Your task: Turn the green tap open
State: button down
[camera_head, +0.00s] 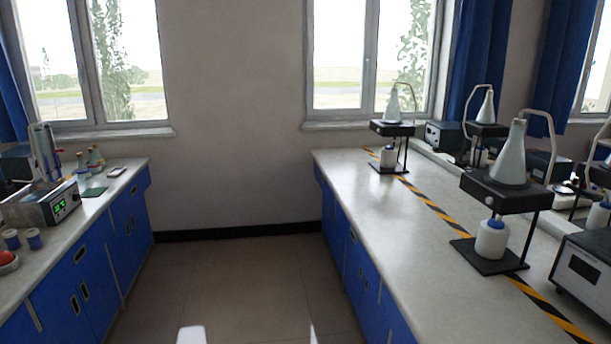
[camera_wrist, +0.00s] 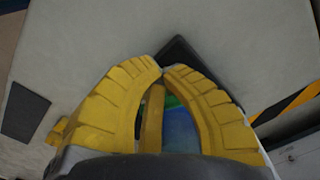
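My gripper (camera_wrist: 162,68) shows in the wrist view, with two ribbed yellow fingers. Their tips are together or nearly so, over a dark corner. A small patch of green (camera_wrist: 172,101) shows between the fingers, above a blue surface; it may be the green tap, but most of it is hidden. I cannot tell whether the fingers touch it. No clear green tap shows in the head view, and my gripper is not in that view.
A pale bench (camera_head: 375,210) on the right carries black stands with flasks, such as the nearest stand (camera_head: 500,200), and grey instruments (camera_head: 585,265). Striped tape (camera_wrist: 290,103) crosses the bench. A left bench (camera_head: 75,230) holds other equipment. Open floor (camera_head: 240,280) lies between.

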jog(key=shift+s+d, duration=0.35)
jog(key=shift+d, duration=0.1)
dwell(1.3)
jog(key=shift+s+a, duration=0.3)
jog(key=shift+s, duration=0.3)
dwell(0.6)
jog(key=shift+w+a, duration=0.1)
jog(key=shift+a, duration=0.3)
dwell(0.3)
notch_tip(320, 180, up, 6)
jog(key=p, duration=0.4)
jog(key=shift+p, duration=0.3)
